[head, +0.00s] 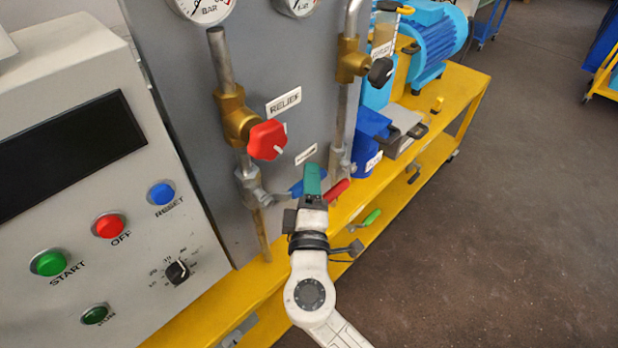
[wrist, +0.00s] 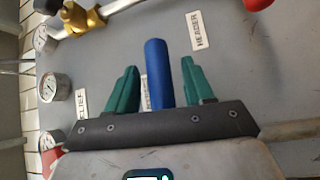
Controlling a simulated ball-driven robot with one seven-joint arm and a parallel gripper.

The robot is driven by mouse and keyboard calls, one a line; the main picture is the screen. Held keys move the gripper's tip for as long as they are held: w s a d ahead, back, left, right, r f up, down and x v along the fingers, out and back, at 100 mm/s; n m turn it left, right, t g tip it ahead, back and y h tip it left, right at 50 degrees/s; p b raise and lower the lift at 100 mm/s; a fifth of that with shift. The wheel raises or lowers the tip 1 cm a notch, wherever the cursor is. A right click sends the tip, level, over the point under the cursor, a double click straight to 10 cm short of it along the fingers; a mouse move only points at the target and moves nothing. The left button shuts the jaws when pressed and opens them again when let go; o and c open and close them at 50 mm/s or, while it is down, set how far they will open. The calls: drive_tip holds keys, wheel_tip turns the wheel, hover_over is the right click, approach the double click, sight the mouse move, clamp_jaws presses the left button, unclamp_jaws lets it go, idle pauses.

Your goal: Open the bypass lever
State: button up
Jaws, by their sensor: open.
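The blue lever (head: 296,188) sticks out from a valve low on the grey panel, below a small label (head: 306,155) too small to read here. In the wrist view the blue lever (wrist: 157,70) stands between the green fingers of my gripper (wrist: 160,66), with a gap on both sides. A label behind it is mostly covered by the lever. My gripper also shows in the head view (head: 312,177), its fingers hiding part of the lever. It is open and not closed on anything.
A red lever (head: 338,190) lies just right of my gripper, and a green lever (head: 371,217) is lower right. A red relief knob (head: 267,140) stands up and left. A button console (head: 100,190) fills the left. Clear floor (head: 500,220) lies at right.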

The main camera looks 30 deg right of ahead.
drive_tip(key=shift+w+d, duration=0.15)
drive_tip(key=shift+w, duration=0.1)
drive_tip(key=shift+c, duration=0.4)
clamp_jaws()
